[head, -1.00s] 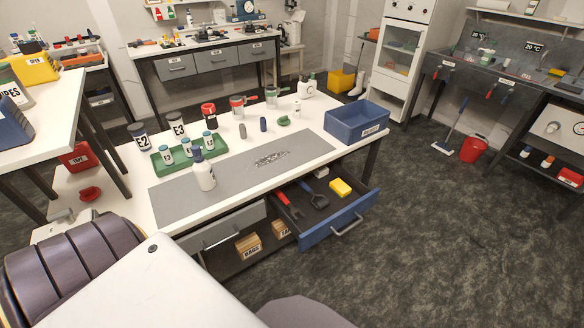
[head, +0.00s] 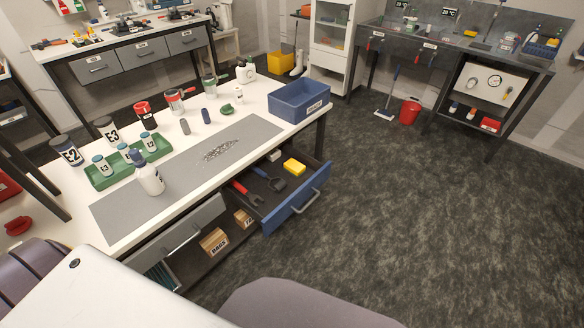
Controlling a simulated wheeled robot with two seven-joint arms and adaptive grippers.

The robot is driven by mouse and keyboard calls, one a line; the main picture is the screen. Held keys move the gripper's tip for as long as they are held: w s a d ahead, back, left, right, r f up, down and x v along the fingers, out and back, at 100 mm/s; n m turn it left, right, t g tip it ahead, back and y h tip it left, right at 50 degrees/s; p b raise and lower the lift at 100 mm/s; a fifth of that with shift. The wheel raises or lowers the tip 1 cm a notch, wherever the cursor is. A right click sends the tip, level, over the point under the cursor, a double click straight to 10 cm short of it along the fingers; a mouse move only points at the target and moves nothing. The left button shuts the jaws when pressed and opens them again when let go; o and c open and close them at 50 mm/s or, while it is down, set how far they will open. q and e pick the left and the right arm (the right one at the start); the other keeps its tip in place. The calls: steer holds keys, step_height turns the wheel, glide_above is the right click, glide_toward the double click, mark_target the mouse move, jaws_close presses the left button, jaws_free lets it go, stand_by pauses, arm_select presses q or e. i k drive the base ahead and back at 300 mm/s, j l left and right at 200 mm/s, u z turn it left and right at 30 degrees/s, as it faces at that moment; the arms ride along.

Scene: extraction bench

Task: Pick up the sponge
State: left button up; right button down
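A yellow sponge (head: 294,166) lies in the open blue drawer (head: 296,213) under the front of the white bench, towards the drawer's right side. A red tool (head: 247,192) and a dark shovel-like tool (head: 270,181) lie to its left in the same drawer. A small white item (head: 274,155) lies behind the sponge. Neither of my grippers shows in the head view. Only parts of my own body fill the lower left and bottom.
On the bench stand a blue bin (head: 299,100), a green tray (head: 122,168) with small jars, a white bottle (head: 149,178) and several containers. Another grey drawer (head: 178,231) is left of the blue one. The dark floor (head: 400,200) to the right is clear. A red bucket (head: 410,112) stands farther back.

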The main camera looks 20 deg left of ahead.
mark_target(292, 166)
steer(key=i+l+u, duration=0.35)
steer(key=i+l, duration=0.15)
steer(key=l, duration=0.2)
steer(key=i+l+u, duration=0.15)
steer(key=l, duration=0.25)
steer(key=i+l+u, duration=0.2)
steer(key=l, duration=0.2)
steer(key=i, duration=0.05)
